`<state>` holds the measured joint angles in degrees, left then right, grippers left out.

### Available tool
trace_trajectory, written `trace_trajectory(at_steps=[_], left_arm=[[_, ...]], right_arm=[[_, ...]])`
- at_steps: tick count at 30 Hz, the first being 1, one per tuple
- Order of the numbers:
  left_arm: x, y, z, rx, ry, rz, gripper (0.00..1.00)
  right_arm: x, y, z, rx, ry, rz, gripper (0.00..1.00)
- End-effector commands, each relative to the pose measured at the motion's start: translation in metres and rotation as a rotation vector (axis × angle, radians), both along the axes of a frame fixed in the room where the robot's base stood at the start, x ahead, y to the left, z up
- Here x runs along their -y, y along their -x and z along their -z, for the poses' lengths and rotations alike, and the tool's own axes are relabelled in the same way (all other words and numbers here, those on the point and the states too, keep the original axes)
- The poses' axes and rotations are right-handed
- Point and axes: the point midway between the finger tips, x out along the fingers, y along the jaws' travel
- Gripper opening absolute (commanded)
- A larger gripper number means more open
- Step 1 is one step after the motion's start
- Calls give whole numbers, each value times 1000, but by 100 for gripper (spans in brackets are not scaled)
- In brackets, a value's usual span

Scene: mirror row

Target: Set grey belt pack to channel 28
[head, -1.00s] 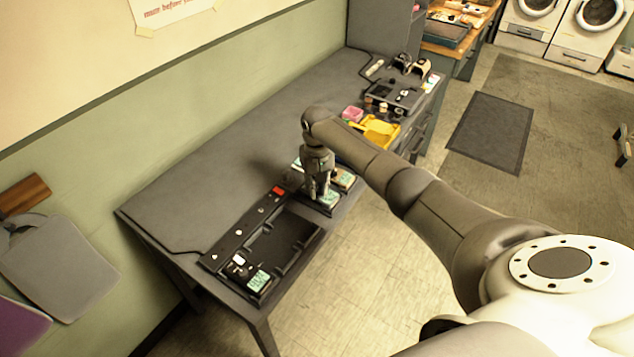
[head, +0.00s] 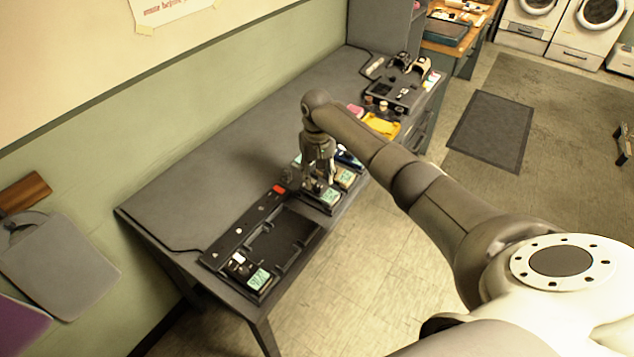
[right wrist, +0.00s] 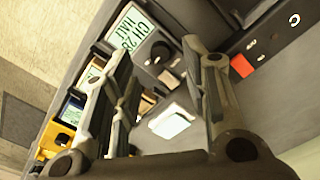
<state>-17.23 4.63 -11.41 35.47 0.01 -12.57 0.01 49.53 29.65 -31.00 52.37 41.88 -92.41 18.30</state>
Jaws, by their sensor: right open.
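A grey belt pack (right wrist: 150,52) with a dark round knob lies under my right gripper. Its pale green display (right wrist: 132,38) reads "CH 28 HALF" in the right wrist view. The same display (head: 329,196) shows in the head view at the front edge of the bench. My right gripper (head: 318,188) points down above the pack. In the right wrist view its fingers (right wrist: 160,58) are spread, with the knob visible between them and nothing held. Whether a fingertip touches the pack cannot be told. My left gripper is not in view.
Other belt packs stand close behind, one with a tan body (head: 346,178). Another pack (head: 258,280) sits at the near end of a black charging tray (head: 283,241). The bench's wall side (head: 215,165) is clear.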

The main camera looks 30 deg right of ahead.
Motion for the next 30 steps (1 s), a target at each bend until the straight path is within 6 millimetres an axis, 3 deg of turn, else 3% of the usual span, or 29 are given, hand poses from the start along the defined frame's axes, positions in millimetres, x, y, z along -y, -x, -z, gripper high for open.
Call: trace_trajectory(at_steps=[6,12,30], left_arm=[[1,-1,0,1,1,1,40],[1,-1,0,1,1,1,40],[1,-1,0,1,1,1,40]], right_arm=[[0,-1,-49,5,-1,0,42],[0,-1,-75,2,0,0,42],[0,0,-81,1,-1,0,42]])
